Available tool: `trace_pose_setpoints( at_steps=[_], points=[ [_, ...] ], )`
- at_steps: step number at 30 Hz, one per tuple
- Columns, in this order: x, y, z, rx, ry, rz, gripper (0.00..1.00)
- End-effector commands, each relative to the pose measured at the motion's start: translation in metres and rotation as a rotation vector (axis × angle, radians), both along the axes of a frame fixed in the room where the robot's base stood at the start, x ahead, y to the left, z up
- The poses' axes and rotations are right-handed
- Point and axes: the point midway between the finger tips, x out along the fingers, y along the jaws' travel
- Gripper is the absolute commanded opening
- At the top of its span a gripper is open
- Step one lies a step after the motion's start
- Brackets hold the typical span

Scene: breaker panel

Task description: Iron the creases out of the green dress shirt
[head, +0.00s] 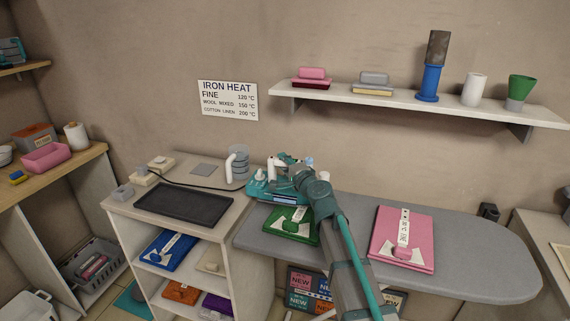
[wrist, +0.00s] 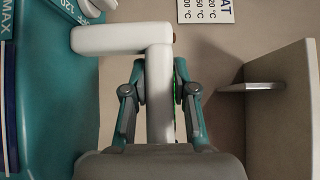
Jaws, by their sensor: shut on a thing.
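The green dress shirt (head: 300,230) lies folded on the left part of the grey ironing board (head: 470,245), with a pale tag on it. The teal iron (head: 262,188) is over the shirt's far edge; I cannot tell whether it touches the cloth. My gripper (head: 290,168) is shut on the iron's white handle. In the wrist view, my fingers (wrist: 160,95) close on both sides of the handle post, and the iron's teal body (wrist: 45,100) fills the left side with "MAX" and dial lettering. My arm hides part of the shirt's right side.
A pink folded shirt (head: 388,220) lies right of my arm on the board. A dark tray (head: 184,206) lies on the left cabinet. A heat sign (head: 228,101) lists fine, wool mixed and cotton linen temperatures. A wall shelf (head: 400,98) holds several items.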

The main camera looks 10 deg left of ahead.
Motion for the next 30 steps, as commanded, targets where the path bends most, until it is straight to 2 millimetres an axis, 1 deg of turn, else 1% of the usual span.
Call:
trace_pose_setpoints(
  at_steps=[5, 30],
  points=[
    [-0.001, -0.007, 0.002, 0.003, -0.002, -0.003, 0.0],
    [-0.014, -0.081, -0.002, 0.001, -0.004, -0.005, 0.0]
  ],
)
